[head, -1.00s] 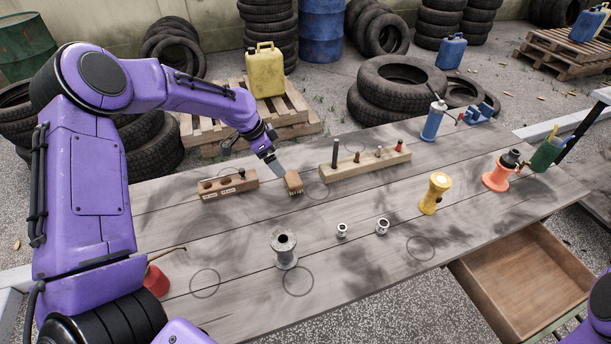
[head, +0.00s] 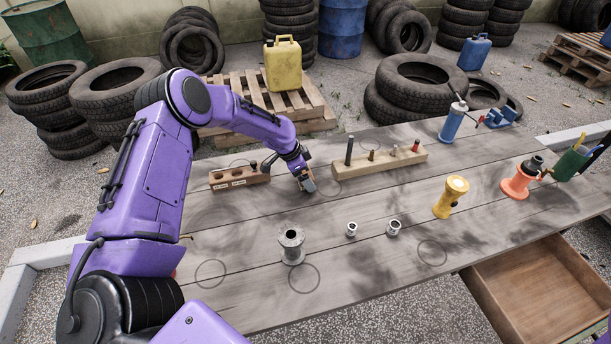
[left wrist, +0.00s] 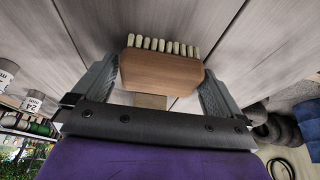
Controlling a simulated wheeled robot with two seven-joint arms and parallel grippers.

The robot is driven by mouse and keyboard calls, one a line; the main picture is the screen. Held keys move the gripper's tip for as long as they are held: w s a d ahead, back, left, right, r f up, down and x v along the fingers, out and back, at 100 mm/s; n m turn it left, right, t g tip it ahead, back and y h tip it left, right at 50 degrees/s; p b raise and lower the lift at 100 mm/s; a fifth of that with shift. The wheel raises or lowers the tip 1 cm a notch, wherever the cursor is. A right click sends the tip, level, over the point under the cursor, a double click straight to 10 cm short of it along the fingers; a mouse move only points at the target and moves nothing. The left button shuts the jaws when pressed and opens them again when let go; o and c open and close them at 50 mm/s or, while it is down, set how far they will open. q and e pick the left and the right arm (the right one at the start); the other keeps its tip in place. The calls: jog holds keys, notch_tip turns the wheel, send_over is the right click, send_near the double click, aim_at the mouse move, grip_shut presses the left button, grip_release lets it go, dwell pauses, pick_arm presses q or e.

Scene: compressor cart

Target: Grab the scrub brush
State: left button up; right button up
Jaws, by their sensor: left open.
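The scrub brush (left wrist: 162,72) shows in the left wrist view as a brown wooden block with a row of pale bristles along its far edge. It lies between the two grey fingers of my left gripper (left wrist: 158,88), which is open around it. A narrower wooden part of the brush points back toward the palm. Whether either finger touches the brush I cannot tell. In the head view my left gripper (head: 308,186) is low over the workbench and mostly hides the brush. My right gripper is out of view.
On the workbench (head: 350,290), a holed wooden block (head: 240,178) stands left of the gripper and a peg rack (head: 380,163) right of it. A grey spool (head: 291,245) and two small metal fittings (head: 393,228) stand nearer. An open drawer (head: 535,290) juts out at front right.

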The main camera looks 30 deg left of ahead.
pick_arm(q)
jog(key=c, duration=0.8)
